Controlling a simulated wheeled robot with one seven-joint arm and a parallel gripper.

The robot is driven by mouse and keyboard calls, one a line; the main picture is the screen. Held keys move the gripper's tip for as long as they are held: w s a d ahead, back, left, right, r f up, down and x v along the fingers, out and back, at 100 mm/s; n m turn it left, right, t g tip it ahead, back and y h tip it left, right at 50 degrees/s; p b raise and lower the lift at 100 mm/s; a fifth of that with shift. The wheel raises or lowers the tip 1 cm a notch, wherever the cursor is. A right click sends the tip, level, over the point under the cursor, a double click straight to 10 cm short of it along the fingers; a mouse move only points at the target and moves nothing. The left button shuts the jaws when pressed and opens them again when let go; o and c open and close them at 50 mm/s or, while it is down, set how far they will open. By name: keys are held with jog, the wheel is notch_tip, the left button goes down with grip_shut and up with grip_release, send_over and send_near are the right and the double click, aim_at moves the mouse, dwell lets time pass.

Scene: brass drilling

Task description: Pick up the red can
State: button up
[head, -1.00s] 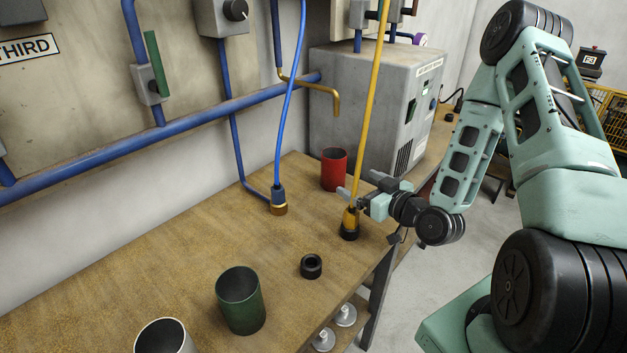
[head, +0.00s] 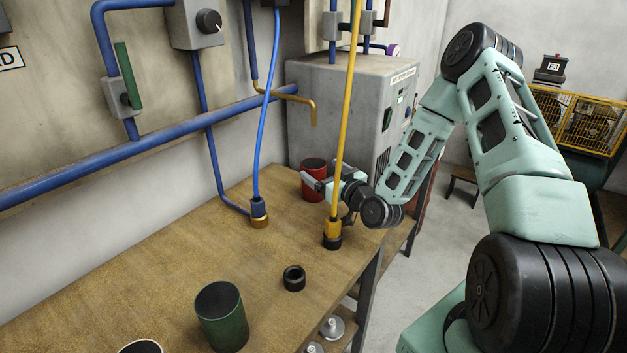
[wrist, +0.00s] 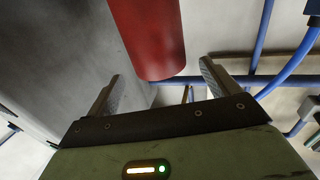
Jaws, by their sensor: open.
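The red can (head: 314,166) stands upright on the wooden bench near its far end, in front of the grey machine. My gripper (head: 318,180) is open and empty, with its fingers at the can's near side and partly in front of it in the head view. In the wrist view the can (wrist: 150,38) shows ahead of the gripper (wrist: 160,85), roughly in line with the space between the two spread fingers. I cannot tell whether a finger touches the can.
The yellow hose (head: 344,120) with its black-based fitting stands close beside my gripper. A blue hose (head: 262,130) stands further left. A black ring (head: 294,278) and a green can (head: 222,318) are on the near bench (head: 160,265). The grey machine (head: 340,110) stands behind the red can.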

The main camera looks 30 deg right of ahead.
aim_at(307, 161)
jog(key=shift+w+a+f+p, duration=0.15)
jog(key=shift+w+p, duration=0.4)
jog(key=shift+w, duration=1)
jog(key=shift+w+d+f+p, duration=0.1)
jog(key=shift+w+p, duration=0.4)
jog(key=shift+w, duration=1.05)
jog(key=c, duration=1.7)
